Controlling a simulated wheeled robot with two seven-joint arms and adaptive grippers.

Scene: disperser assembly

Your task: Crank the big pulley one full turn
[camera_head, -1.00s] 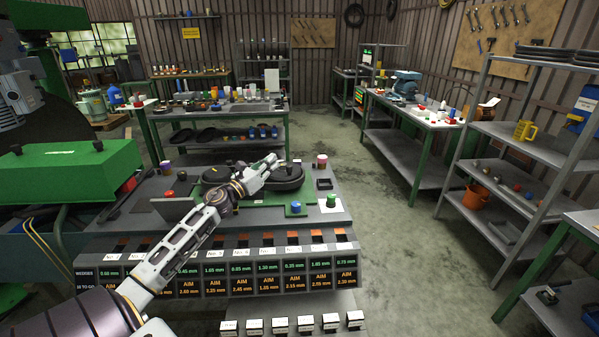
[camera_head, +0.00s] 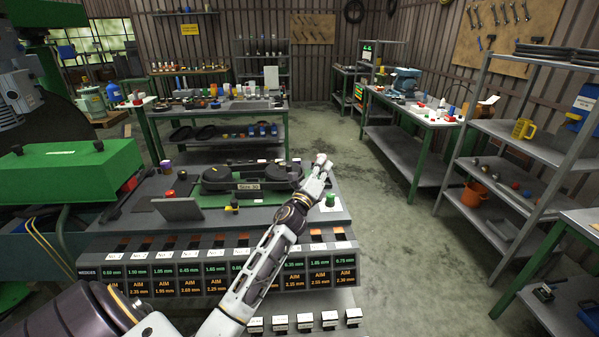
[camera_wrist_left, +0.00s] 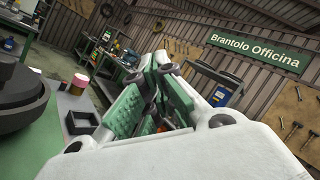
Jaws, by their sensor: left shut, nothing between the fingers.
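The pulley unit with two dark round pulleys sits on a green plate on the bench in the head view. The right pulley (camera_head: 281,180) is nearest my gripper; the left pulley (camera_head: 214,182) stands beyond a small "Size 90" label (camera_head: 248,187). I cannot clearly tell which is bigger, and no crank handle shows clearly. My left gripper (camera_head: 320,163) is shut and empty, just right of the right pulley and apart from it. In the left wrist view the gripper (camera_wrist_left: 160,75) points away from a dark, stacked pulley (camera_wrist_left: 22,100) at the left edge. My right gripper is not in view.
A green-capped jar (camera_head: 330,200) stands by the bench's right edge below my gripper. A grey tilted panel (camera_head: 178,208) stands at the left. In the wrist view, a pink-topped cup (camera_wrist_left: 79,82) and a black square tray (camera_wrist_left: 80,122) stand near the pulley. The floor right of the bench is clear.

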